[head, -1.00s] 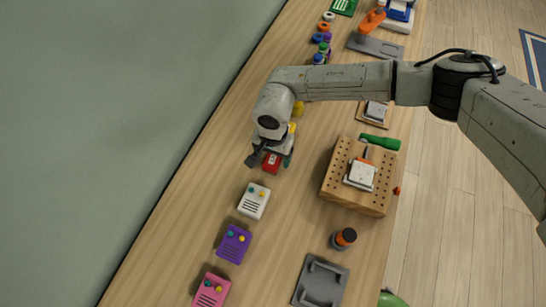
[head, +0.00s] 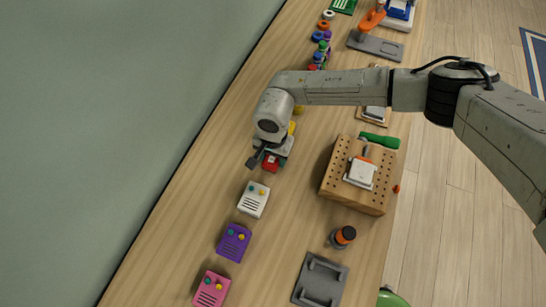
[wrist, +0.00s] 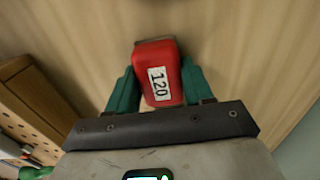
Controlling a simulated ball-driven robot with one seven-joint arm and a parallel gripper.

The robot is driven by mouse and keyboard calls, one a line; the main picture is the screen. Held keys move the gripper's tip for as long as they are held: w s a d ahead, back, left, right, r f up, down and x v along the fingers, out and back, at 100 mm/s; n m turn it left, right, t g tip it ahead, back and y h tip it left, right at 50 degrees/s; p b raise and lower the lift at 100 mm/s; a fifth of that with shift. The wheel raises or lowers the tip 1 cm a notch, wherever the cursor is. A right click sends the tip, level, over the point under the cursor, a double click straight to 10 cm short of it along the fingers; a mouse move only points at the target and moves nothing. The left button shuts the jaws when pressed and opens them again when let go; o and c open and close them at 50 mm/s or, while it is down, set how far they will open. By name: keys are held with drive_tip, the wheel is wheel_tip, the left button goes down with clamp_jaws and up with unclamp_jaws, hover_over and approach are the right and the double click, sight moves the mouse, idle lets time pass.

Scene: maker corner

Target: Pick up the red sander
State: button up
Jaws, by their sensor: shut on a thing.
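The red sander (wrist: 158,72) is a small red block with a white label reading 120. In the wrist view it sits between the two teal fingers of my gripper (wrist: 160,82), which are shut on its sides. In the head view the red sander (head: 271,163) shows just below my gripper (head: 272,158), partly covered by it, over the wall side of the wooden bench. I cannot tell from these views how far its underside is from the bench top.
White (head: 254,199), purple (head: 234,243) and pink (head: 211,290) boxes with knobs line the bench nearer me. A wooden pegboard block (head: 334,180) stands to the right, with a green-handled tool (head: 380,141) behind it. An orange-banded jar (head: 344,237) and grey tray (head: 320,281) are near.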

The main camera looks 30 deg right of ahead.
drive_tip(key=shift+r, duration=0.15)
drive_tip(key=shift+r+b, duration=0.3)
drive_tip(key=shift+r, duration=0.25)
drive_tip(key=s+a+r+b, duration=0.1)
drive_tip(key=s+r+b, duration=0.2)
drive_tip(key=s+r, duration=0.8)
drive_tip(key=s, duration=0.3)
drive_tip(key=shift+a+r, duration=0.15)
drive_tip(key=shift+r, duration=0.2)
